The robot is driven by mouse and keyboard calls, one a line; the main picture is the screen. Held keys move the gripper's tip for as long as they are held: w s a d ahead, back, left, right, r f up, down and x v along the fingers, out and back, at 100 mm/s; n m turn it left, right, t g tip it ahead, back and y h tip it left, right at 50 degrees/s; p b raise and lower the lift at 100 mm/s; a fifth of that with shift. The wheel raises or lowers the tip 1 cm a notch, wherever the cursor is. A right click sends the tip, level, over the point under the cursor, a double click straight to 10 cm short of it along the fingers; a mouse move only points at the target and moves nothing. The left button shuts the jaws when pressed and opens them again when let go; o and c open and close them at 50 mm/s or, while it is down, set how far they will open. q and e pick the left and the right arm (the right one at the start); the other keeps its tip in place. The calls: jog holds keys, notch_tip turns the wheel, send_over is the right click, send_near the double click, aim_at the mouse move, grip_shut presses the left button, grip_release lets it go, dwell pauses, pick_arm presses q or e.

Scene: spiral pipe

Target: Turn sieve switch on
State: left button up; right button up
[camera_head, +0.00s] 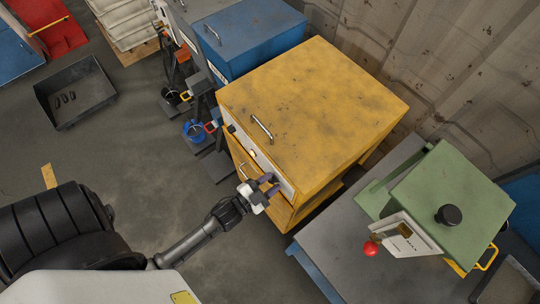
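A yellow box-shaped machine (320,110) stands in the middle, with a metal handle on its top. Its front has a pale control panel (263,160) with small dark and light controls. They are too small to tell which one is the sieve switch. My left gripper (270,184) is at the lower right part of this panel. Its two purple-tipped fingers look apart, with nothing seen between them. I cannot tell whether a fingertip touches the panel. The gripper hides part of the panel behind it. My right gripper is not in view.
A green machine (452,190) with a red knob (371,248) stands on a grey table (335,240) at the right. A blue box (250,35) adjoins the yellow machine at the back. A dark tray (75,92) lies on the floor.

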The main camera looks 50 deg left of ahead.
pick_arm(q)
jog(key=s+a, duration=0.1)
jog(key=s, duration=1.2)
jog(key=shift+s+a, duration=0.2)
jog(key=shift+s, duration=0.15)
